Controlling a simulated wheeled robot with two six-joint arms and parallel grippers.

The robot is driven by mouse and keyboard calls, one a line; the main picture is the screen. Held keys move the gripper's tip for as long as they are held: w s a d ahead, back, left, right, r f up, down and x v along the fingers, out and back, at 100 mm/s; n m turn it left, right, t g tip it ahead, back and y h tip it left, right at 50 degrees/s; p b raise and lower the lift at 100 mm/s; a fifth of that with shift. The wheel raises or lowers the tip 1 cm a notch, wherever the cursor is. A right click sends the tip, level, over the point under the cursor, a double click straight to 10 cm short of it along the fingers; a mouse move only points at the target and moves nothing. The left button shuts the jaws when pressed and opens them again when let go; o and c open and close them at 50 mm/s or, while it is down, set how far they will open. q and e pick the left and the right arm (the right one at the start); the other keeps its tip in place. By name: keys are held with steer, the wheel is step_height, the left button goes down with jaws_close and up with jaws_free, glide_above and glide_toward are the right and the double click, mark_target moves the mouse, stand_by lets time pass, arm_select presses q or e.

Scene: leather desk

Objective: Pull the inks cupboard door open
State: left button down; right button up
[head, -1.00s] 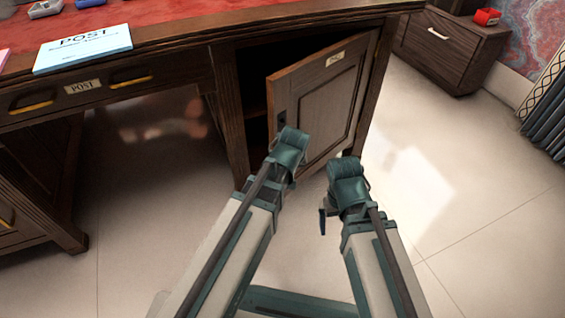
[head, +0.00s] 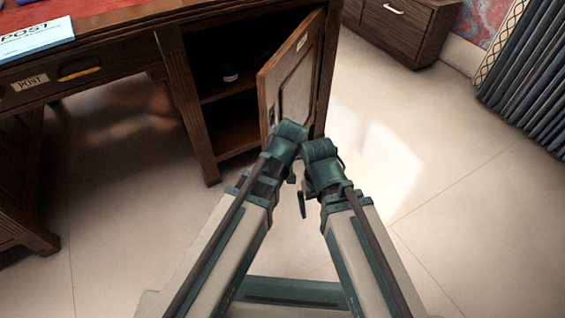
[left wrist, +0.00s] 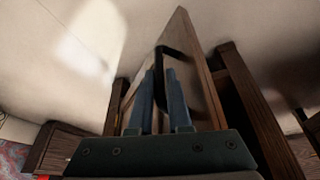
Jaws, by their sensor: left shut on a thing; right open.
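The inks cupboard door (head: 297,75) stands well open, swung out from the dark wooden desk, with its hinges on the right. A small label (head: 302,43) is near its top, too small to read. In the left wrist view, the door (left wrist: 200,65) shows nearly edge-on with a black handle (left wrist: 173,50) on its face. My left gripper (left wrist: 159,85) has its blue fingers shut on this handle. In the head view its wrist hides the handle. My right gripper (head: 303,195) is open and empty, just right of the left wrist and below the door.
The cupboard interior (head: 228,105) is dark, with a shelf and a small bottle (head: 231,73). A low wooden cabinet (head: 400,28) stands at the back right, near a dark curtain (head: 530,75). The pale floor (head: 440,220) at right is clear.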

arm_select(q)
steer(key=shift+w+d, duration=0.1)
steer(key=shift+w, duration=0.3)
steer(key=c, duration=0.9)
jaws_free()
steer(key=shift+o, duration=0.2)
steer(key=shift+s, duration=0.2)
